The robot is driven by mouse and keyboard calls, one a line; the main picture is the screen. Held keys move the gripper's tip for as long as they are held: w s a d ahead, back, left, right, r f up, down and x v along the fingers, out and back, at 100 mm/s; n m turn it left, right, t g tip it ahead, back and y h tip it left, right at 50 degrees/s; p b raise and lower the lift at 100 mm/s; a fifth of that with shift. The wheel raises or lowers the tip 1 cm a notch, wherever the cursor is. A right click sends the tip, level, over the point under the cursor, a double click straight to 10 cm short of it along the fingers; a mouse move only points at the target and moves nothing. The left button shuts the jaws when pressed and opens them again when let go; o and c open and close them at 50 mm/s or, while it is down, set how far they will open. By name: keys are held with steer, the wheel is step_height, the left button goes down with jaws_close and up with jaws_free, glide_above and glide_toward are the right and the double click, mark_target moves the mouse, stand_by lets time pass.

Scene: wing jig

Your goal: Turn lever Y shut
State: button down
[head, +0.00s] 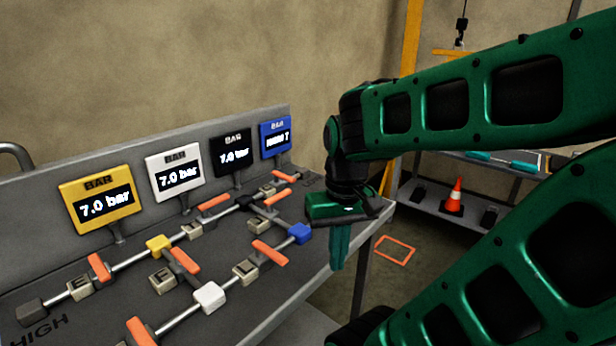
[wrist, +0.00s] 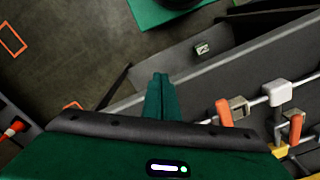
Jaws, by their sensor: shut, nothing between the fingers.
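Several orange levers sit on valves along the pipes of the bench, among them one at front left (head: 99,267), one in the middle (head: 184,261) and one at right (head: 270,252). My gripper (head: 340,252) is shut and empty, pointing down by the bench's right edge, apart from the levers. In the wrist view its fingers (wrist: 160,85) are together, left of an orange lever (wrist: 224,112).
Yellow (head: 97,200), white (head: 175,172) and black (head: 232,152) gauges read 7.0 bar; the blue gauge (head: 276,137) is unclear. Yellow (head: 158,245), white (head: 209,296) and blue (head: 299,233) blocks join pipes. A shelf with an orange cone (head: 454,198) stands right.

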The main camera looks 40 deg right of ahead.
steer(key=w+d+r+n+t, duration=0.1)
steer(key=w+d+r+n, duration=0.2)
steer(key=w+d, duration=0.7)
steer(key=w+d+r+n+t, duration=0.2)
steer(key=w+d+r+n, duration=0.2)
steer(key=w+d+r, duration=0.4)
steer(key=w+d, duration=0.1)
steer(key=d, duration=0.4)
steer(key=shift+w+r+t, duration=0.15)
steer(key=shift+w+t, duration=0.15)
steer(key=shift+w, duration=0.05)
steer(key=x, duration=1)
steer(key=shift+a, duration=0.1)
steer(key=s, duration=0.2)
steer(key=shift+s+r, duration=0.1)
steer(key=shift+s, duration=0.95)
steer(key=shift+s+d, duration=0.1)
steer(key=shift+d, duration=0.25)
